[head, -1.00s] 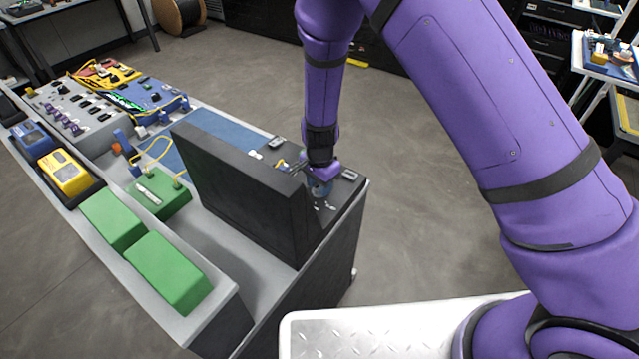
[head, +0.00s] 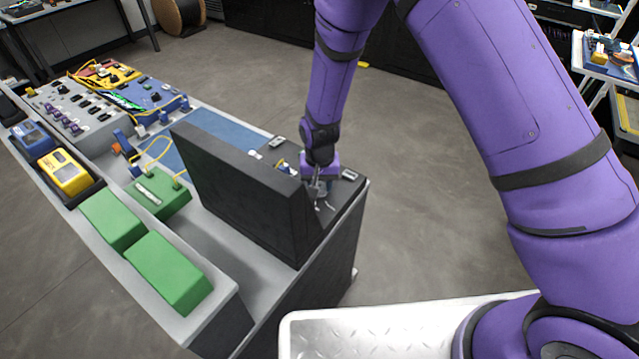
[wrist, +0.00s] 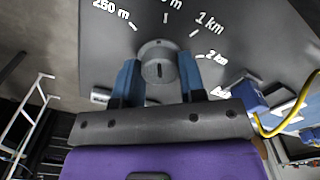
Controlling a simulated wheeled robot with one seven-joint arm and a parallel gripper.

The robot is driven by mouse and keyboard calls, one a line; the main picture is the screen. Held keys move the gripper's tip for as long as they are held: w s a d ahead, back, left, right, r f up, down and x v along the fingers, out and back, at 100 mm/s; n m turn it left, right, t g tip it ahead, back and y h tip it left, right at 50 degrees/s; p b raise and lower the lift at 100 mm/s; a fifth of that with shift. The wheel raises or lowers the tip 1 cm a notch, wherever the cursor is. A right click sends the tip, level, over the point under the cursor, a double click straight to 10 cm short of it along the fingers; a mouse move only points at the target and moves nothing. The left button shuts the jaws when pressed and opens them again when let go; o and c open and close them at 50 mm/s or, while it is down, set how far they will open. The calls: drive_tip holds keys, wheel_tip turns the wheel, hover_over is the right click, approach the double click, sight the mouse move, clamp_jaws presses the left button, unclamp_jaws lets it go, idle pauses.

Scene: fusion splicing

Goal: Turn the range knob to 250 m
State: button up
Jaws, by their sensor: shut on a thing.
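The range knob (wrist: 158,60) is a round grey knob on a dark panel (wrist: 110,62), with a short dark mark on its face. White labels are arranged around it: "250 m" (wrist: 111,9) at upper left, a partly cut-off label at top, "1 km" (wrist: 210,24) and "2 km" (wrist: 216,56) at right. Which label the knob points to is not clear. My gripper (wrist: 158,78) has its two blue fingers on either side of the knob, shut on it. In the head view my gripper (head: 321,186) is at the dark unit's top, hiding the knob.
A tall black slab (head: 235,190) stands just left of my gripper. Green boxes (head: 167,272), a yellow device (head: 65,173) and a blue device (head: 32,138) sit further left. A yellow cable (wrist: 285,125) and blue connector (wrist: 252,97) lie right of the knob.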

sight(320, 186)
drive_tip(key=n, duration=0.5)
drive_tip(key=shift+n, duration=0.4)
idle(0.4)
drive_tip(key=o, duration=0.9)
drive_tip(key=shift+r, duration=0.1)
wheel_tip(320, 186, up, 11)
drive_tip(key=shift+f, duration=0.15)
